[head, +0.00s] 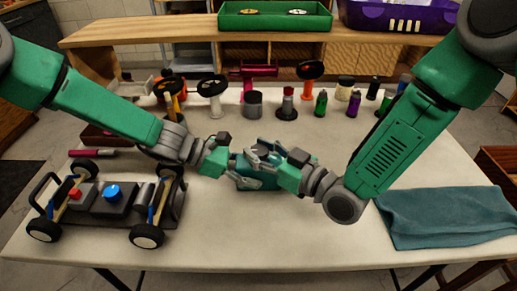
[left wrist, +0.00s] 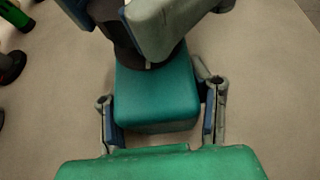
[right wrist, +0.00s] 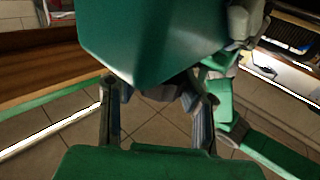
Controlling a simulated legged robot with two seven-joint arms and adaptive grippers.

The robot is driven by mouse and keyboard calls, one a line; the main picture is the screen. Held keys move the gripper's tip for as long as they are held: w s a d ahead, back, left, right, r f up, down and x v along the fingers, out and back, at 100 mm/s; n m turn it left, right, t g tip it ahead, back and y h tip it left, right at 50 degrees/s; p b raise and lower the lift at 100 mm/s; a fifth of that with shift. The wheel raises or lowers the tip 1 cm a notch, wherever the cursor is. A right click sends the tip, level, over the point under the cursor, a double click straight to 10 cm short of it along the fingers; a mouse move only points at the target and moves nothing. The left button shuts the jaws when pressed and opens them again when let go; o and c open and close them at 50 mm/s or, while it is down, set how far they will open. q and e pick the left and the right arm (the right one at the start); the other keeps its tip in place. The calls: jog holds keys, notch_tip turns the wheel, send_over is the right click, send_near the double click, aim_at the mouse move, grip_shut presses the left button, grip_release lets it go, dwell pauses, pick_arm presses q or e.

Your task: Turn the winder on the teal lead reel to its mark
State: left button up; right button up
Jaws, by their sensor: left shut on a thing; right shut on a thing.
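The teal lead reel (head: 258,183) is held above the middle of the table. Its teal block-shaped body fills the space between my left fingers in the left wrist view (left wrist: 158,92). My left gripper (head: 236,172) is shut on this body from the left. A dark round part (left wrist: 134,50) with a small pale mark on its rim sits at the body's far end. My right gripper (head: 268,158) is shut at that end, seemingly on the winder, which its fingers mostly hide. In the right wrist view a large teal surface (right wrist: 150,35) covers the top. The winder's angle cannot be told.
An RC car chassis (head: 110,205) stands at the left front. A teal cloth (head: 445,217) lies at the right. Spools, bottles and a dark grey cup (head: 252,103) line the back. A green tray (head: 275,16) and purple basket (head: 400,15) stand on the bench behind. The front middle is clear.

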jog(key=shift+m+t+h, duration=0.7)
jog(key=shift+t, duration=0.1)
jog(key=o, duration=1.3)
jog(key=v, duration=1.2)
